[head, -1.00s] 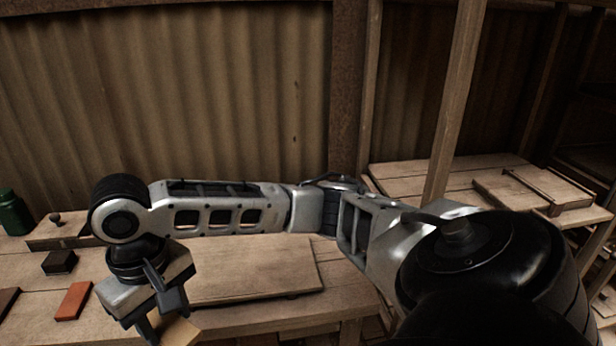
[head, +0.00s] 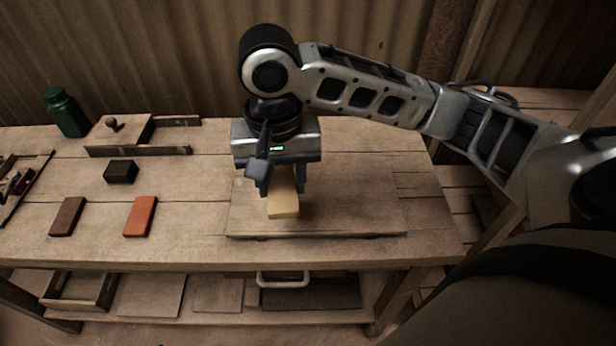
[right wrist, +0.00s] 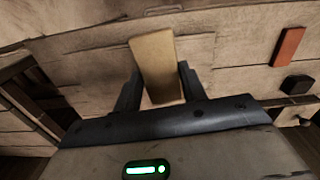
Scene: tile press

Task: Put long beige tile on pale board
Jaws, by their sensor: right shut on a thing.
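The long beige tile (head: 284,203) is between the fingers of my right gripper (head: 281,182), which is shut on it. In the right wrist view the tile (right wrist: 158,68) sticks out beyond the two dark fingers (right wrist: 159,90). The pale board (head: 365,212) lies flat on the bench. The gripper and tile are over the left part of the board. I cannot tell whether the tile touches it. My left gripper is not in view.
An orange tile (head: 140,216), a brown tile (head: 68,217) and a black block (head: 121,172) lie left of the board. A wooden jig (head: 130,130) and a green bottle (head: 67,112) stand behind them. The board's right part is clear.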

